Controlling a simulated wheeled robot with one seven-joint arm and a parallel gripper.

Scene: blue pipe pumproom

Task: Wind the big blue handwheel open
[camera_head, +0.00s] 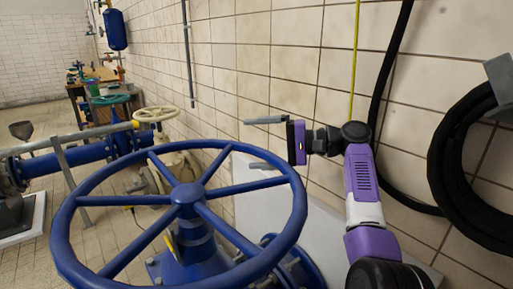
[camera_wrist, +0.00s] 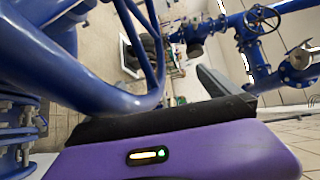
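The big blue handwheel (camera_head: 188,193) fills the lower left of the head view, with a round rim, several spokes and a hub on a blue valve body. Part of its rim and spokes shows large at the left of the wrist view (camera_wrist: 65,68). My gripper (camera_head: 257,142) is at the wheel's far right side, pointing left, with its two grey fingers spread apart and nothing seen between them. The lower finger shows right beside the rim's far right edge; whether they touch cannot be told. The wheel's rim is not seen gripped.
A smaller cream handwheel (camera_head: 157,114) and a green one (camera_head: 110,99) stand behind on blue pipes (camera_head: 75,154). A tiled wall (camera_head: 290,60) runs close along the right, with a coiled black hose (camera_head: 440,165) and a yellow line (camera_head: 354,60). Tiled floor lies at the left.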

